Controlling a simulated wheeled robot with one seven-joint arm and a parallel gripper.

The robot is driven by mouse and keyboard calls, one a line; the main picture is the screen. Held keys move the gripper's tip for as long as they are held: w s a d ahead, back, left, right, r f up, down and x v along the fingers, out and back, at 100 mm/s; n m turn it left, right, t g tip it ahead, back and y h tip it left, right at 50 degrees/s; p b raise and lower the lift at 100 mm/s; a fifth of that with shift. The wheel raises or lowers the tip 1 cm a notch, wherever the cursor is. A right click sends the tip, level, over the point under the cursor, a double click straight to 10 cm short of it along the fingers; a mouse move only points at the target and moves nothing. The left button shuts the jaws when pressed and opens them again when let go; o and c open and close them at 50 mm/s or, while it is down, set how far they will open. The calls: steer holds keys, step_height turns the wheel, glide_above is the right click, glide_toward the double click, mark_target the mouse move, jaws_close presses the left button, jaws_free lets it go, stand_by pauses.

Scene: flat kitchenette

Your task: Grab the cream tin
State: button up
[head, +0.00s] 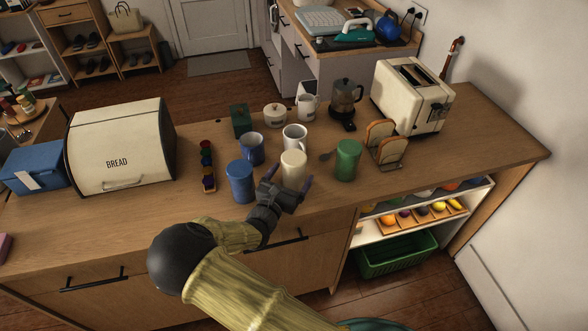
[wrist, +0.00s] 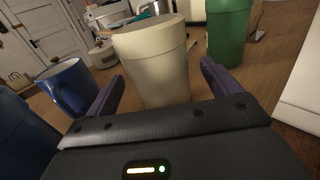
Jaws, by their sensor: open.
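The cream tin (head: 293,168) stands upright on the wooden counter, between a blue tin and a green tin. In the wrist view the cream tin (wrist: 155,62) fills the middle, straight ahead of my gripper. My gripper (head: 287,186) is at the near side of the tin, low over the counter. Its two purple fingers (wrist: 161,86) are open, one to the left and one to the right of the tin's lower part. I cannot tell whether either finger touches it. The tin's near base is hidden behind the gripper body.
The blue tin (head: 240,182) stands close on the left and the green tin (head: 347,160) on the right. A blue mug (head: 252,148) and a white mug (head: 295,138) stand just behind. A toast rack (head: 389,152) and a toaster (head: 408,97) are farther right. The counter's front strip is clear.

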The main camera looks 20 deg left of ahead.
mark_target(294, 156)
steer(key=shift+w+d, duration=0.2)
steer(key=shift+w, duration=1.15)
steer(key=shift+s+a, duration=0.1)
steer(key=shift+s, duration=0.1)
steer(key=shift+w, duration=0.1)
steer(key=shift+c, duration=0.4)
steer(key=c, duration=1.2)
steer(key=shift+r, duration=0.15)
step_height(294, 156, up, 10)
steer(key=shift+f+b, duration=0.1)
steer(key=shift+b, duration=0.5)
